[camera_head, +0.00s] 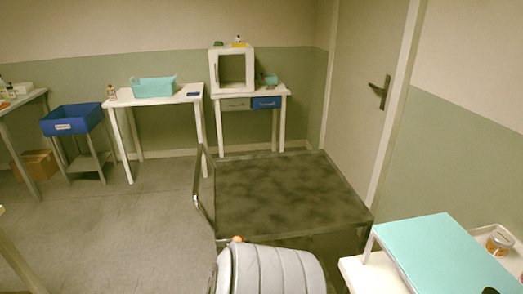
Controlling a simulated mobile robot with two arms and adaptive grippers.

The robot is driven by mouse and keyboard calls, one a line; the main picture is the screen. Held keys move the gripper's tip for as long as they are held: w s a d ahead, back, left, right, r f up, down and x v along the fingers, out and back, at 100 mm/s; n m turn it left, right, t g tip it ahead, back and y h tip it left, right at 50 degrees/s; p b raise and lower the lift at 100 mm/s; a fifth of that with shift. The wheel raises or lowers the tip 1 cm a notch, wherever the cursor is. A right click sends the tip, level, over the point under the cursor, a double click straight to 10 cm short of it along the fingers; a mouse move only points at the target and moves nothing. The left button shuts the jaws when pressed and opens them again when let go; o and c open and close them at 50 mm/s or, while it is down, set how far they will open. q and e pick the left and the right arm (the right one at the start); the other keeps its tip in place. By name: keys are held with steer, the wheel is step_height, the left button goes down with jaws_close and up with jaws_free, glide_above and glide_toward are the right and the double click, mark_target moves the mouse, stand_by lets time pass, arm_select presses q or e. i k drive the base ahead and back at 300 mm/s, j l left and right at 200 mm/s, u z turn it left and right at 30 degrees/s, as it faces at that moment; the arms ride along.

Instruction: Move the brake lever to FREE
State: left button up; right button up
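A cart with a dark, mottled flat top (290,190) stands in the middle of the floor. Its metal push handle (203,185) rises at the left end. A small orange knob (237,239) shows at the cart's near edge; I cannot tell whether it belongs to the brake lever. No FREE marking is readable, and the lever's position cannot be told. A grey ribbed form hides part of the cart's near side. Neither of my grippers can be made out in the head view.
A teal-topped stand (440,255) is close at right, beside a white tray (490,238) with a jar. A closed door (365,90) is behind the cart. White tables, a blue bin (72,120) and a white cabinet (232,70) line the back. Floor left of the cart is clear.

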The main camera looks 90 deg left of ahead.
mark_target(237, 238)
steer(key=u, duration=2.9)
